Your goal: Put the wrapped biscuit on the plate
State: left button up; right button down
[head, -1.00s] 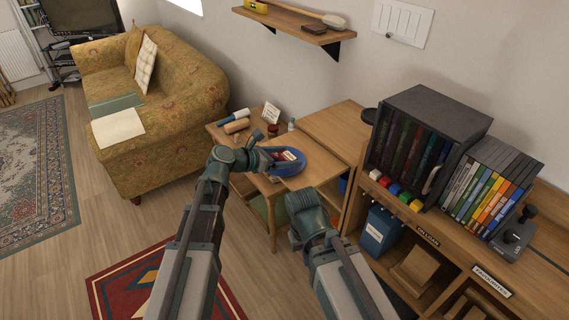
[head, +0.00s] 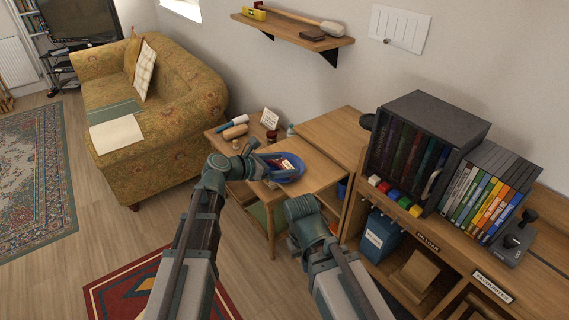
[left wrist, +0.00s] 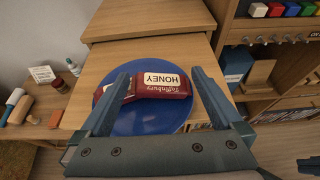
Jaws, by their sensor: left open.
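The blue plate (left wrist: 150,122) rests on the small wooden table and also shows in the head view (head: 293,178). My left gripper (left wrist: 158,76) is open over the plate. Its fingers are spread either side of the packet's middle, and the left finger hides part of one end. My right gripper (head: 302,212) is lower, right of the plate; its fingers are hidden.
A higher wooden cabinet (head: 335,130) adjoins the table on the right. The bookcase (head: 428,240) with DVDs and coloured blocks stands further right. Bare wood (head: 325,172) shows right of the plate.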

pick_arm(q)
jog(key=p+v, duration=0.3)
jog(key=v, duration=0.8)
jog(key=shift+p, duration=0.35)
jog(key=shift+s+f, duration=0.1)
jog(key=s+a+f+m+g+y, duration=0.4)
jog(key=s+f+m+y, duration=0.25)
jog(key=m, duration=0.65)
jog(key=s+a+f+m+g+y, duration=0.4)
jog(key=s+f+m, duration=0.3)
jog(key=m, duration=0.6)
jog(key=s+d+m+y, duration=0.1)
jog(key=s+d+m, duration=0.2)
jog(key=s+d, duration=0.3)
jog(key=d, duration=0.5)
jog(key=shift+y, duration=0.25)
